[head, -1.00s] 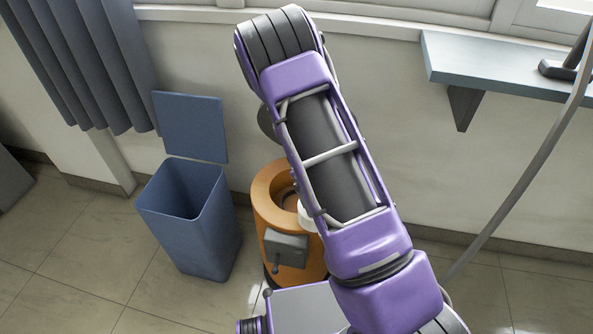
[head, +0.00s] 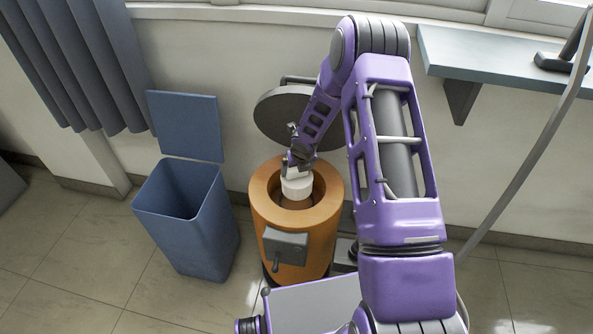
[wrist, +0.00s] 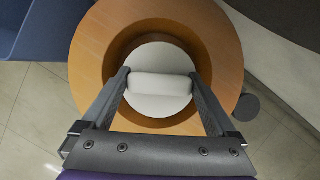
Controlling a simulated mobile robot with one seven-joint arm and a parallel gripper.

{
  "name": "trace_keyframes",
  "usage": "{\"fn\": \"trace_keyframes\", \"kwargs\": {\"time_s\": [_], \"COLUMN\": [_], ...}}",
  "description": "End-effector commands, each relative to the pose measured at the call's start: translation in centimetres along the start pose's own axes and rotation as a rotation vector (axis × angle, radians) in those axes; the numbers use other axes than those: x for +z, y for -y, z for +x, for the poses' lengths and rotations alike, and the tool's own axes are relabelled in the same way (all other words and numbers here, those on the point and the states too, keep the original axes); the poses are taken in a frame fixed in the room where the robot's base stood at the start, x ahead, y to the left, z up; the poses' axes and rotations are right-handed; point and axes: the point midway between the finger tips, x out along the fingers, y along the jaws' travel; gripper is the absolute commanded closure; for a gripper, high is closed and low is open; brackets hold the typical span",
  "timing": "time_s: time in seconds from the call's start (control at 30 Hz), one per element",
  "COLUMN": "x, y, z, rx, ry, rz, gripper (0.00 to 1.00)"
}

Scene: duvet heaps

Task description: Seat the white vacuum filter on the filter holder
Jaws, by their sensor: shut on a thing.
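The white vacuum filter (head: 296,186) is a short round piece with a raised bar-like grip on top. My gripper (head: 299,168) is shut on that grip, with one finger on each side. In the wrist view the filter (wrist: 160,104) shows between the fingertips of my gripper (wrist: 160,86). It is over the opening of an orange round vacuum body (head: 328,205), whose rim (wrist: 95,50) surrounds it. The filter holder inside is mostly hidden under the filter. I cannot tell whether the filter touches it.
The vacuum's round dark lid (head: 275,113) stands open behind the opening. A grey latch box (head: 285,245) is on its front. A blue bin (head: 190,225) with its lid up stands to the left. A wall shelf (head: 500,62) is at the right.

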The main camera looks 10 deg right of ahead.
Motion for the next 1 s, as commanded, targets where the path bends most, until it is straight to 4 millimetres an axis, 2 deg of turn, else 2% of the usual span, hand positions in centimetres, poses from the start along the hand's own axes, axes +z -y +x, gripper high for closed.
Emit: {"fn": "trace_keyframes", "kwargs": {"time_s": [0.57, 1.0], "x": [0.3, -1.1], "y": [-0.1, -0.1], "z": [-0.1, 3.3], "rx": [0.009, 0.009], "ry": [0.006, 0.005], "rz": [-0.031, -0.029], "gripper": [1.00, 1.00]}}
